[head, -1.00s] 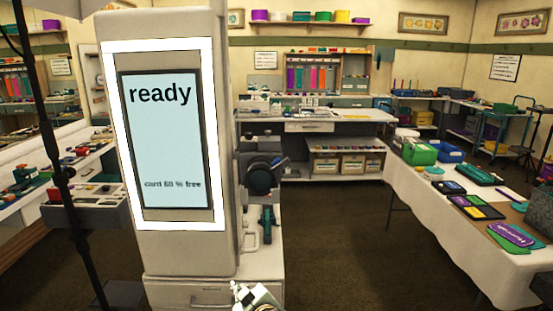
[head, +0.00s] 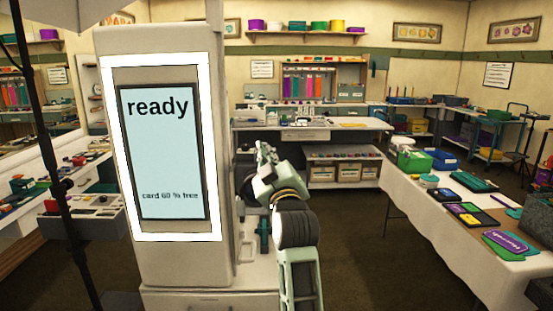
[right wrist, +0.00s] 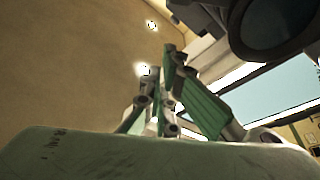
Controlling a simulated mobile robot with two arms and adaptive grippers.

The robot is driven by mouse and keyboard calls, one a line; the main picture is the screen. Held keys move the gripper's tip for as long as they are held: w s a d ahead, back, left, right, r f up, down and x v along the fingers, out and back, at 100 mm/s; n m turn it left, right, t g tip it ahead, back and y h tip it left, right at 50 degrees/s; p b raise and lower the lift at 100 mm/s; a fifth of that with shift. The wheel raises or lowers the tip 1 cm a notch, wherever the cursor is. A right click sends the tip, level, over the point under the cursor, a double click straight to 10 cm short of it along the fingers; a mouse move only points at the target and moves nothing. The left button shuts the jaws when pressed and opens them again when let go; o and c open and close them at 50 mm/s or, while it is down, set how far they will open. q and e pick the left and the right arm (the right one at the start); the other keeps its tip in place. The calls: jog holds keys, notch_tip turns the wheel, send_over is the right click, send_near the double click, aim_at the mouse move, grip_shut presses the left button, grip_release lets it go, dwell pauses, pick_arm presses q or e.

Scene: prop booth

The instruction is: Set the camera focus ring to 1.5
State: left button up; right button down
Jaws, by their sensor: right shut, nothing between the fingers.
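The photo booth's camera shows in the right wrist view as a dark round lens barrel (right wrist: 275,25) at the top right. No scale or number on its focus ring can be read. In the head view my arm and gripper cover the place where the dark round unit stood beside the booth. My right gripper (head: 263,152) is raised at the booth's right side, its fingers pointing up. In the right wrist view its fingers (right wrist: 169,72) are together and empty, left of and apart from the lens barrel. My left gripper is not in view.
The booth column (head: 180,262) has a lit screen (head: 158,155) reading "ready" and "card 60 % free". A teal wheel (head: 264,231) shows low beside my arm. A white-clothed table (head: 430,215) with boxes and cards stands right. A black stand pole (head: 50,150) is at left. Floor between is clear.

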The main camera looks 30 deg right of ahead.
jog(key=shift+x, duration=1.05)
jog(key=f, duration=0.1)
jog(key=s+d+f+p, duration=0.1)
jog(key=f, duration=0.1)
jog(key=shift+s+d, duration=0.2)
jog(key=shift+s, duration=0.15)
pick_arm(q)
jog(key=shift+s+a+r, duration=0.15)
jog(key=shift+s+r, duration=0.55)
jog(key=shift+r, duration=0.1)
pick_arm(e)
jog(key=shift+s+d+f, duration=0.1)
jog(key=shift+s+f, duration=0.1)
jog(key=shift+w, duration=0.1)
jog(key=shift+f, duration=0.1)
